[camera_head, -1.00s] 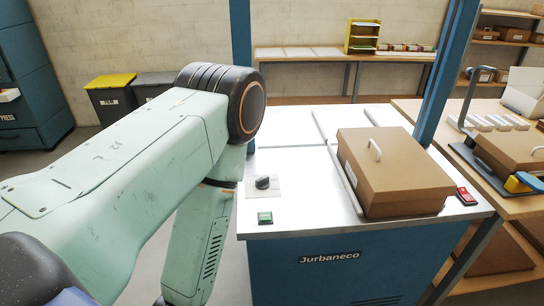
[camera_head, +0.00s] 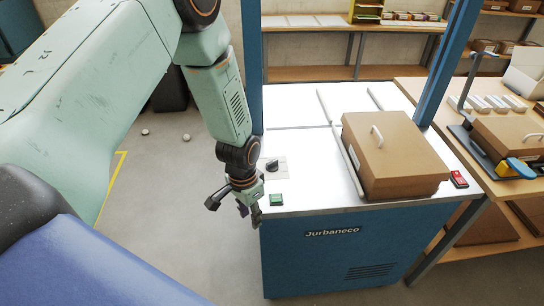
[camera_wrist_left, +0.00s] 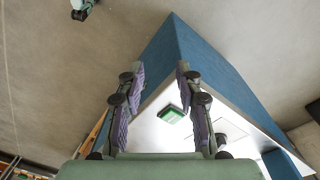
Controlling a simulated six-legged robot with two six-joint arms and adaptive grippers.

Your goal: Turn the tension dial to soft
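The tension dial (camera_head: 272,165) is a small black knob on a pale plate at the left front of the white-topped laminator (camera_head: 300,184). My left gripper (camera_head: 250,212) hangs at the machine's front left corner, beside a green button (camera_head: 277,200) and apart from the dial. In the left wrist view, my left gripper (camera_wrist_left: 160,72) is open and empty, its two fingers well apart. The green button (camera_wrist_left: 172,114) shows between them. The dial's plate is partly hidden there behind the right finger. The dial's setting is too small to read.
A brown box-like cover with a handle (camera_head: 390,155) sits on the machine top. A red switch (camera_head: 459,179) is at its right front corner. A blue post (camera_head: 450,60) rises behind. A wooden table (camera_head: 420,92) stands to the right.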

